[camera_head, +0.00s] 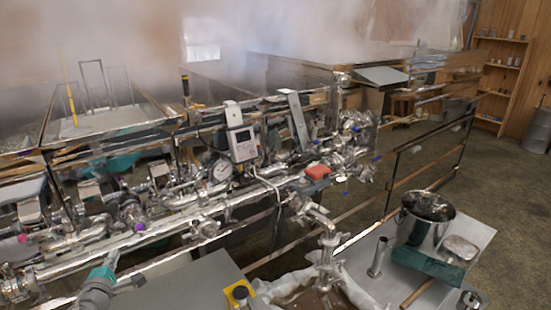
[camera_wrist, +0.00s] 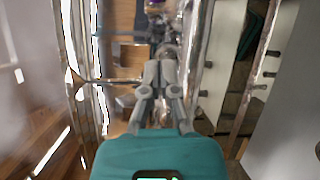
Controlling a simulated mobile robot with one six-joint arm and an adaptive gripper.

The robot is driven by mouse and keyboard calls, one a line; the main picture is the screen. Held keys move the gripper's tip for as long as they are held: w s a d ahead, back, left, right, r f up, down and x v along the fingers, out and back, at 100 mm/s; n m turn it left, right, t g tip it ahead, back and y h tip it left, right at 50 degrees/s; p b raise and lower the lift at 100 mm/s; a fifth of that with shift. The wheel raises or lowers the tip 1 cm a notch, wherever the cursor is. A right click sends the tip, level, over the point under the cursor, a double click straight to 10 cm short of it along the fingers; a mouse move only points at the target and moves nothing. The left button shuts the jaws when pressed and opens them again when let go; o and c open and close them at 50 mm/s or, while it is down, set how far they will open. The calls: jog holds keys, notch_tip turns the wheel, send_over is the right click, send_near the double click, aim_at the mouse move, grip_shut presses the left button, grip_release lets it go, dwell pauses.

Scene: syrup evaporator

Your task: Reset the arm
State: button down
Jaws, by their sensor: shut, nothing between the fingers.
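My gripper (camera_wrist: 160,72) shows in the wrist view, with grey fingers reaching up from a teal body. The fingertips are together and nothing is between them. Blurred metal pipework lies beyond the fingertips, and I cannot tell how far off it is. In the camera_head view a teal and grey piece at the lower left looks like part of my arm. The fingertips cannot be made out there.
Evaporator pipework with a pressure gauge (camera_head: 221,171) and a display box (camera_head: 243,144) fills the middle. Steam hangs above. A steel pot (camera_head: 422,232) stands on a grey table (camera_head: 352,262) at the lower right. Open floor (camera_head: 497,180) lies right of the metal rails.

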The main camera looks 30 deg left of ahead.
jog(key=w+d+f+m+h, duration=0.3)
jog(key=w+d, duration=0.5)
jog(key=w, duration=0.1)
jog(key=w+d+f+m+g+h, duration=0.15)
jog(key=w+d+m+h, duration=0.25)
jog(key=w+d, duration=0.55)
jog(key=w+d+f+m+t+h, duration=0.1)
jog(key=w+d+f+m+h, duration=0.25)
jog(key=w+d, duration=0.55)
jog(key=w+d+f+m+g+h+b, duration=0.1)
jog(key=w+d+f+m+g+h, duration=0.2)
jog(key=d, duration=0.7)
jog(key=w+d+f+m+g+b, duration=0.1)
jog(key=w+d+f+m+g, duration=0.3)
jog(key=d, duration=0.6)
jog(key=s+d+f+m+g+y, duration=0.1)
jog(key=s+d+m+g, duration=0.1)
jog(key=d, duration=0.8)
jog(key=s+d+f+m+g+y, duration=0.1)
jog(key=d+m, duration=0.3)
jog(key=d, duration=0.7)
jog(key=s+d+f+m+g+y, duration=0.1)
jog(key=s+d+f+m+g, duration=0.2)
jog(key=d, duration=0.7)
jog(key=shift+d+f+m+b, duration=0.15)
jog(key=shift+d+m+b, duration=0.15)
jog(key=shift+m+b, duration=0.05)
